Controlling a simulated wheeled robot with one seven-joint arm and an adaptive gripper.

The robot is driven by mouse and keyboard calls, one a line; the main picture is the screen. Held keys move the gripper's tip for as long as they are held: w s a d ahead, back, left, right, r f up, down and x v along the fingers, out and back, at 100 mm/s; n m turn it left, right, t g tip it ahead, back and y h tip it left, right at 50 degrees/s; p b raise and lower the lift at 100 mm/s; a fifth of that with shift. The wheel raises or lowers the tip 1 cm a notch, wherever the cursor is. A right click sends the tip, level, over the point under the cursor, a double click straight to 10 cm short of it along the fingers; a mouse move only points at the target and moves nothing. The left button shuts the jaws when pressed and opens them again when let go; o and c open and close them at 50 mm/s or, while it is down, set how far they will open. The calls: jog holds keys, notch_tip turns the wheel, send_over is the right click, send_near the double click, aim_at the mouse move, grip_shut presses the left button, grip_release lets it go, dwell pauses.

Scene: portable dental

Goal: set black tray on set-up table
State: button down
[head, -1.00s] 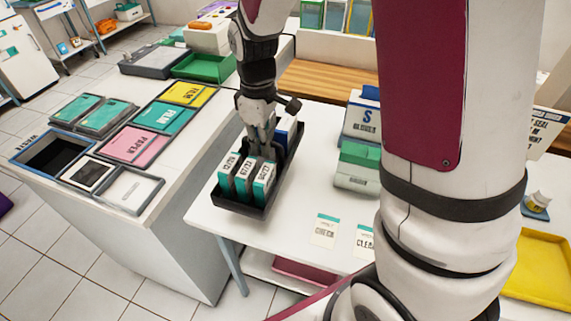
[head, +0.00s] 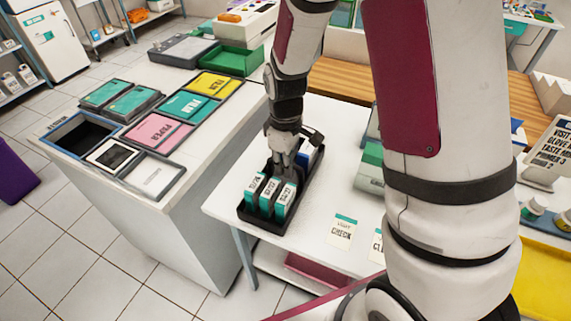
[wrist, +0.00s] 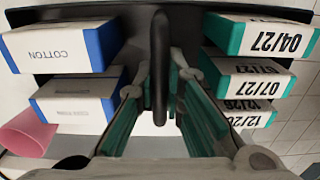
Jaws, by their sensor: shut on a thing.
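The black tray (head: 251,214) is at the left end of the white set-up table (head: 330,205) in the head view. It holds several upright boxes with teal edges (head: 268,195) in front and blue-edged boxes farther back. My gripper (head: 284,160) reaches down into the tray's middle. In the wrist view my gripper (wrist: 158,95) is shut on the tray's black central handle (wrist: 159,60). There, blue-edged cotton boxes (wrist: 62,48) stand on the left and teal dated boxes (wrist: 258,38) on the right. Whether the tray's underside touches the table cannot be told.
A white counter (head: 185,200) with labelled trays stands to the left, with a gap to the table. Cards (head: 342,232) and a green-white box (head: 370,170) sit on the table to the right. My own arm hides much of the table's right side.

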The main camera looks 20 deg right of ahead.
jog(key=c, duration=1.7)
grip_release()
jog(key=shift+f, duration=0.1)
notch_tip(320, 180, up, 12)
jog(key=s+r+m+t, duration=0.1)
jog(key=s+r+m, duration=0.2)
jog(key=s, duration=0.4)
jog(key=s+d+r+m+t, duration=0.1)
jog(key=s+r+m, duration=0.2)
jog(key=s+r, duration=0.2)
jog(key=s+r+m+t, duration=0.1)
jog(key=s+r+m, duration=0.2)
jog(key=s, duration=0.8)
jog(key=shift+d+r+t+p, duration=0.15)
jog(key=shift+r+p, duration=0.05)
jog(key=shift+r, duration=0.3)
jog(key=shift+d+r+t+p, duration=0.15)
jog(key=shift+r, duration=0.35)
jog(key=shift+r, duration=0.1)
